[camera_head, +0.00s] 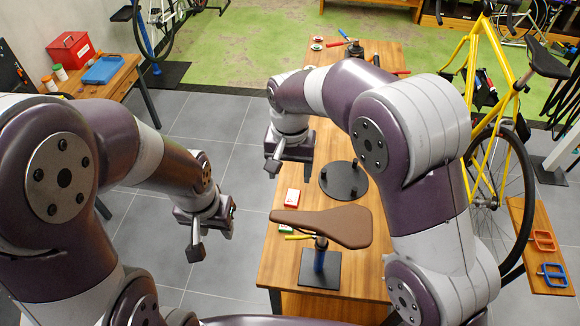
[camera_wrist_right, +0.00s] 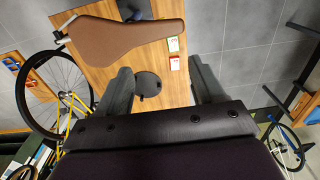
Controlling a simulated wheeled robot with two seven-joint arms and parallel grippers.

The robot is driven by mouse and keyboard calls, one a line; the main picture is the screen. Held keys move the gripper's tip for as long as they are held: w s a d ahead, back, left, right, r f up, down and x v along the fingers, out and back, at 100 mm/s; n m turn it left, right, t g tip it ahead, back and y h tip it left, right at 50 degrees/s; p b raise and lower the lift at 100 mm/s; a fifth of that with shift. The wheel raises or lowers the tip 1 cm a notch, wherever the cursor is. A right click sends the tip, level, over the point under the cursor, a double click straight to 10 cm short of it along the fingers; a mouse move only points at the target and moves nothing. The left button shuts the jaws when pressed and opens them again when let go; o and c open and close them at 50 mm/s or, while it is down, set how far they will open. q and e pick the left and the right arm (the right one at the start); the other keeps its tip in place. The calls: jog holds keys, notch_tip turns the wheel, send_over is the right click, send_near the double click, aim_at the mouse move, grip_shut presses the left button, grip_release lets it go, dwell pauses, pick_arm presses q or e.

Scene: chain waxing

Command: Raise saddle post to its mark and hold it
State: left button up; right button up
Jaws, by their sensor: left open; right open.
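A brown saddle (camera_head: 325,226) sits on a short post (camera_head: 320,256) that rises from a dark square base (camera_head: 319,268) on the wooden bench. The saddle also shows in the right wrist view (camera_wrist_right: 125,42), at the top. The mark on the post cannot be made out. My right gripper (camera_head: 289,168) is open and empty above the bench, beyond the saddle; its two fingers stand wide apart in the right wrist view (camera_wrist_right: 160,95). My left gripper (camera_head: 196,250) is open and empty over the floor, left of the bench and saddle.
The bench (camera_head: 285,255) also holds a black round plate (camera_head: 343,181), a red and white box (camera_head: 292,198) and tools at its far end. A yellow bicycle (camera_head: 505,60) stands on the right. A side table (camera_head: 110,85) with a red box (camera_head: 71,52) is at upper left. Grey floor is clear between.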

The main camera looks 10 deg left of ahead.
jog(key=m, duration=0.6)
pick_arm(q)
jog(key=f+b, duration=0.1)
jog(key=f, duration=0.1)
jog(key=f+b, duration=0.1)
jog(key=b, duration=0.1)
jog(key=f+b, duration=0.2)
jog(key=shift+w+a+f, duration=0.1)
jog(key=shift+w+f, duration=0.2)
jog(key=shift+w, duration=0.1)
pick_arm(e)
jog(key=m, duration=1.2)
send_over(290, 216)
notch_tip(290, 216, down, 13)
jog(key=shift+r, duration=0.1)
grip_shut()
